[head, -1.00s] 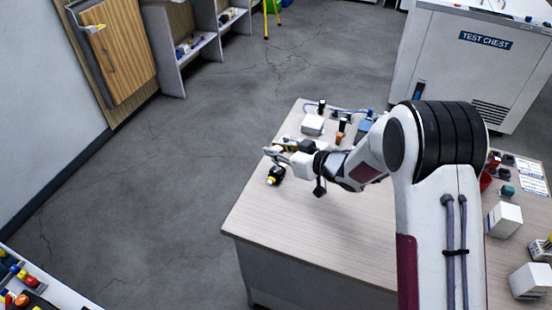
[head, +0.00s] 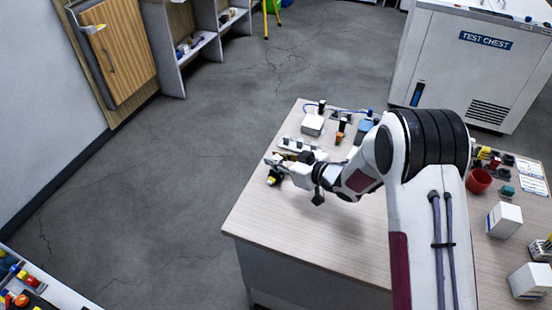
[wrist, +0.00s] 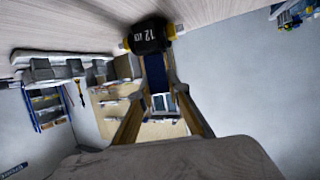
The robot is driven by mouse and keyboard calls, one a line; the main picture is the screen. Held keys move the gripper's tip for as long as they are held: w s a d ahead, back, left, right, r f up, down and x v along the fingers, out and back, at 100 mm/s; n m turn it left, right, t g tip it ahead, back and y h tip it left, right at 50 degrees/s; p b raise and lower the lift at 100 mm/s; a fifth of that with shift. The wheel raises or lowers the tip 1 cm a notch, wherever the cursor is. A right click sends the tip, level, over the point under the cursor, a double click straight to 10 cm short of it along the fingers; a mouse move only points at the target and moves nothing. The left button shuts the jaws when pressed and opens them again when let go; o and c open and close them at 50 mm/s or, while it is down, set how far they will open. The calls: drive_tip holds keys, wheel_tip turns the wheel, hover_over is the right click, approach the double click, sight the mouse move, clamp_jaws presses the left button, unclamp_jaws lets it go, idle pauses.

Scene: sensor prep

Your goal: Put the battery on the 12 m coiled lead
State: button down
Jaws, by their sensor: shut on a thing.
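A black coiled lead with yellow ends and a label starting with "12" (wrist: 150,37) lies on the table at the top of the wrist view. In the head view it is the small black and yellow thing (head: 273,178) near the table's left edge. My gripper (wrist: 158,66) is shut on a dark blue block, which looks like the battery (wrist: 157,76). The block sits between the fingertips, right by the lead; I cannot tell whether they touch. In the head view my gripper (head: 273,162) is just above the lead, and the block is hard to make out.
A white strip (head: 297,144) and a white box (head: 312,125) stand behind my gripper, with small dark and orange things nearby. A red cup (head: 479,181) and white boxes (head: 504,219) are at the right. The table's front middle (head: 300,235) is bare.

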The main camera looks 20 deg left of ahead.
drive_tip(key=shift+f, duration=0.1)
drive_tip(key=c, duration=1.9)
unclamp_jaws()
drive_tip(key=shift+v, duration=6.05)
drive_tip(key=shift+w, duration=0.1)
